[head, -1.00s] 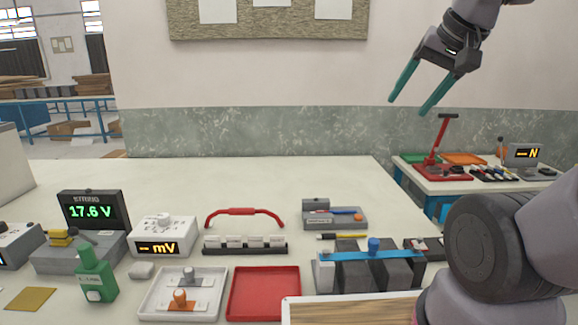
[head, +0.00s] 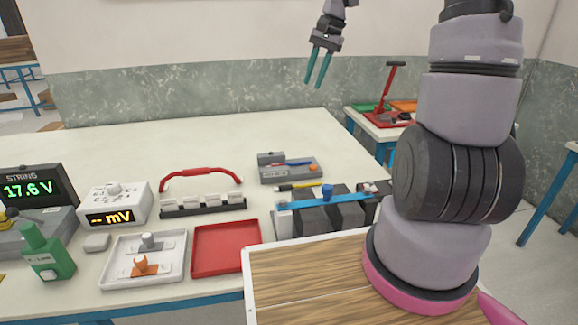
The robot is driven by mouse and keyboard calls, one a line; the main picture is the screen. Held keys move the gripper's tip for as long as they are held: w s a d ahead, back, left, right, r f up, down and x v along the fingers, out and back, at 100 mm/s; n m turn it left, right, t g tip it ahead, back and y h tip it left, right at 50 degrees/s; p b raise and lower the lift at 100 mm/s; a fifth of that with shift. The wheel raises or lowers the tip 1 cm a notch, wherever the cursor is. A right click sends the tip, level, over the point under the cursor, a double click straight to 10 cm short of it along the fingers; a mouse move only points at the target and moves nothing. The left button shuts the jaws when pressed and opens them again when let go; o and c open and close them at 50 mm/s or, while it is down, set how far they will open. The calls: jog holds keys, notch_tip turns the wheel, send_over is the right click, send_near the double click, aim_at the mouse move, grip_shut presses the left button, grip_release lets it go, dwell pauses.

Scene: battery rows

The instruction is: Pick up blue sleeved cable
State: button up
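A thin blue strip (head: 295,163), which may be the blue sleeved cable, lies on a small grey device with an orange end at the back of the white table. A wider light-blue strip (head: 305,202) runs across the dark battery blocks (head: 347,216); I cannot tell for sure which is the cable. My gripper (head: 314,86) has two teal fingers, apart and empty, pointing down. It hangs high in front of the wall, well above the table.
A red tray (head: 226,274) and a white tray (head: 120,284) stand at the front. A red arched handle (head: 202,171) rises over a row of white blocks. A side table (head: 372,126) stands behind right. The table's back is clear.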

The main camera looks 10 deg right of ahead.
jog(key=w+d+f+m+g+y, duration=0.1)
jog(key=w+f+m+y, duration=0.1)
jog(key=w+f, duration=0.45)
jog(key=w+d+f+m+g+y, duration=0.1)
jog(key=w+f+m+y, duration=0.2)
jog(key=f, duration=0.7)
jog(key=m+t+y, duration=0.1)
jog(key=m+y, duration=0.4)
send_near(287, 163)
jog(key=shift+v, duration=1.1)
jog(key=shift+f, duration=0.3)
jog(key=x, duration=1)
jog(key=shift+a+r, duration=0.1)
jog(key=shift+a, duration=0.25)
grip_shut()
